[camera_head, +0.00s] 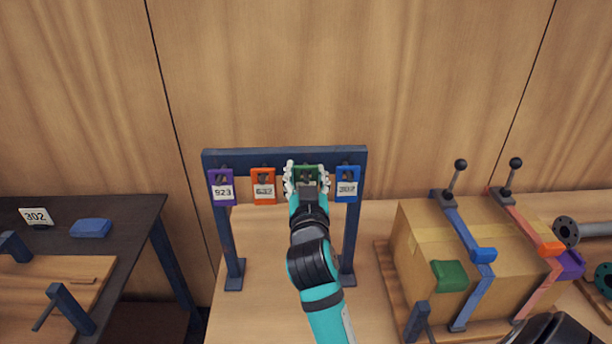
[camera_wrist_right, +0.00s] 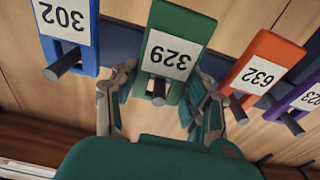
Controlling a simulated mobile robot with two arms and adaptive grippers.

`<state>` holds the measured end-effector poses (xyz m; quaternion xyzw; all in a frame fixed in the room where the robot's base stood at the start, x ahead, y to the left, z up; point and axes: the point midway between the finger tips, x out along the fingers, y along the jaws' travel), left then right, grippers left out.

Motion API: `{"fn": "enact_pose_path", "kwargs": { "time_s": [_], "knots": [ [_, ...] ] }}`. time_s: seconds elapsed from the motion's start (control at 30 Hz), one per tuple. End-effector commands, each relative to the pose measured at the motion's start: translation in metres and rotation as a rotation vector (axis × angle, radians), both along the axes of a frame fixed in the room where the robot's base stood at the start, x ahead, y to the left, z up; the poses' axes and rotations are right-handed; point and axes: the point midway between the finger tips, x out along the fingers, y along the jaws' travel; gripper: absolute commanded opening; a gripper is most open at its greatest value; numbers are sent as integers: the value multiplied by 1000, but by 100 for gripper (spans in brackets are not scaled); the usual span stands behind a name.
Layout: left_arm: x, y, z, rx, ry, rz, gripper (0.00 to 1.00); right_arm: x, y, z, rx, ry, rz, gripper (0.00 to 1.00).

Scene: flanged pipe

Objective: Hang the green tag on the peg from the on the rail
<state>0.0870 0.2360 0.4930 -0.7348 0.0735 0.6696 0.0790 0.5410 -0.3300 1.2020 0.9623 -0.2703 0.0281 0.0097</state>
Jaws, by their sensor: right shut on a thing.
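The green tag (camera_head: 307,169) is at the blue rail (camera_head: 240,155), between an orange tag (camera_head: 263,186) and a blue tag (camera_head: 347,184). My right gripper (camera_head: 307,182) is shut on the green tag, one finger on each side. The wrist view, upside down, shows the green tag (camera_wrist_right: 183,30) with a white label reading 329. A dark peg (camera_wrist_right: 159,92) sticks out at its hole end, as on the neighbouring tags. Whether the tag sits fully back on the peg is hard to tell. My left gripper is not in view.
A purple tag (camera_head: 222,188) hangs at the rail's left end. A cardboard box (camera_head: 415,225) with clamps stands at right, near grey pipe (camera_head: 597,229). A dark table (camera_head: 130,212) stands at left with a 302 card (camera_head: 37,216). A wooden wall is close behind the rail.

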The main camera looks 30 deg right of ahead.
Motion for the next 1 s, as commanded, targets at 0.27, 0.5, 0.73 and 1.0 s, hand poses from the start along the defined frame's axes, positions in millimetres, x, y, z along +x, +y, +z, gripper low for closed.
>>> {"fn": "enact_pose_path", "kwargs": {
  "time_s": [0.27,0.5,0.73,1.0],
  "knots": [
    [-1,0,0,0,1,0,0,0,0,0,0,0,0,24],
    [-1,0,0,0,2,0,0,0,0,0,0,0,0,65],
    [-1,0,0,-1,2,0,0,0,0,0,0,0,0,73],
    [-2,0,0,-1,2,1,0,0,0,0,0,0,0,73]
  ]
}}
